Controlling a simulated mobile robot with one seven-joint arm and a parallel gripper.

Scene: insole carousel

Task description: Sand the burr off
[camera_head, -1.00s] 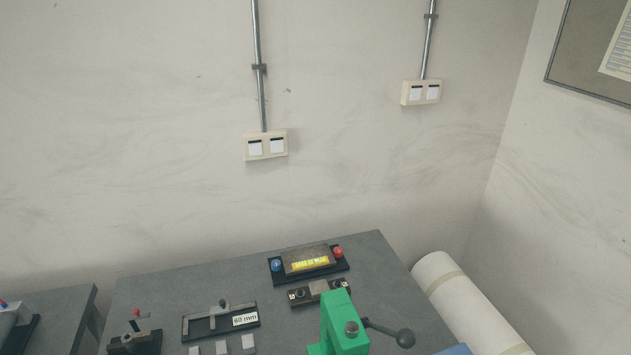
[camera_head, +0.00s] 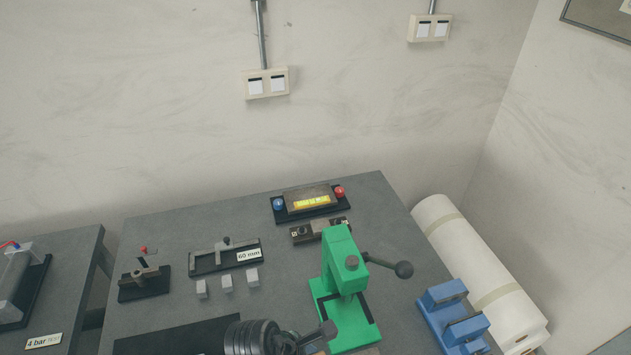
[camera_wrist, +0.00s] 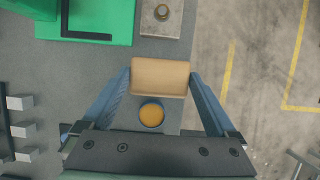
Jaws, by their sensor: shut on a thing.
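My gripper (camera_wrist: 160,78) is shut on a tan, rounded-edged block (camera_wrist: 160,70), with one finger at each end of it. The block is held crosswise over the grey bench by its right edge. A round cup with an orange top (camera_wrist: 151,114) shows just below the block, between the fingers. I cannot make out a burr on anything in view. In the head view, part of my dark arm and wrist shows at the bottom edge, in front of the green press (camera_head: 345,285); the fingertips are not clear there.
The green press has a lever (camera_head: 403,269) sticking out right. A blue fixture (camera_head: 452,312) stands at the bench's right edge. Small grey blocks (camera_head: 227,284), a 60 mm gauge (camera_head: 205,262) and a control box (camera_head: 311,202) stand on the bench. A white roll (camera_head: 470,255) lies beyond it.

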